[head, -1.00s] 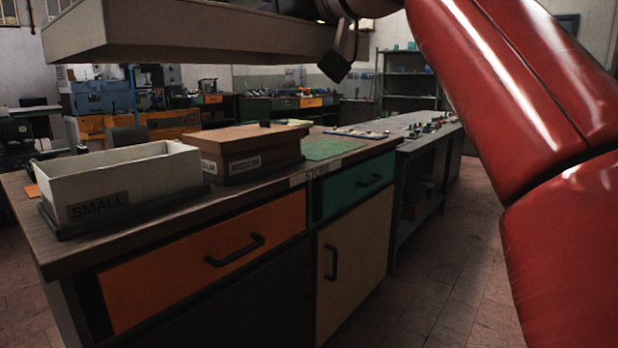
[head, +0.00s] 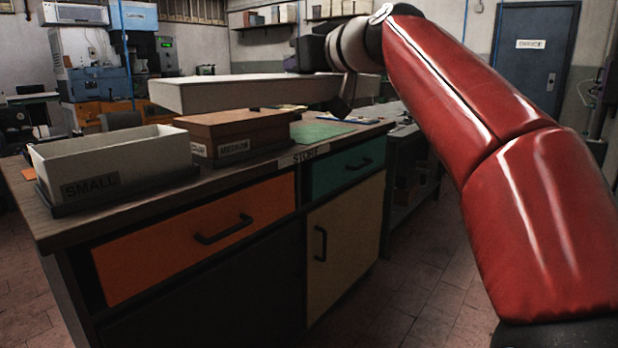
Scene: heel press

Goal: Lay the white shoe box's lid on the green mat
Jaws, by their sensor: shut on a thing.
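The white shoe box (head: 110,168), labelled SMALL, stands open on the counter's left. The green mat (head: 322,131) lies flat on the counter to the right of the brown box, lower than the lid, and its visible part is bare.
The brown box (head: 240,143), labelled MEDIUM, stands closed with a dark knob on top, between the white box and the mat. Small items lie beyond the mat. The wooden counter (head: 190,190) has drawers in front.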

